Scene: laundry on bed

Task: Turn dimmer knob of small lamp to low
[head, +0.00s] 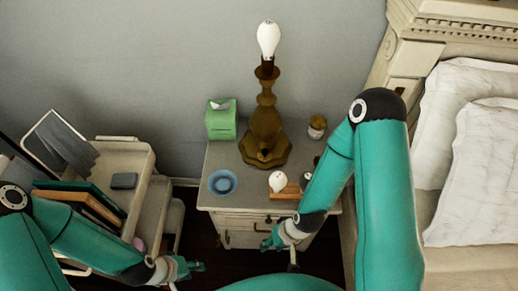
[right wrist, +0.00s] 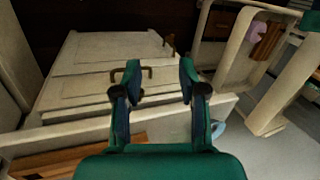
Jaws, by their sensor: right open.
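The small lamp is a white bulb (head: 278,181) on a wooden base (head: 289,193), near the front of the nightstand top. A dark round thing (head: 306,175) sits just right of it; I cannot tell whether it is the dimmer knob. A wooden piece, likely the lamp base (right wrist: 75,158), shows at the lower left of the right wrist view. My right gripper (head: 270,243) is in front of the nightstand, below and apart from the lamp. In its wrist view the jaws (right wrist: 158,72) are open and empty. My left gripper (head: 188,268) is low at the left; its jaws are unclear.
The nightstand (head: 225,160) also holds a tall brass lamp (head: 265,120), a green tissue box (head: 221,119), a blue dish (head: 222,182) and a small pot (head: 317,127). A cart with books (head: 140,155) stands left; the bed (head: 480,260) is right. Drawer handles (right wrist: 147,72) face my right gripper.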

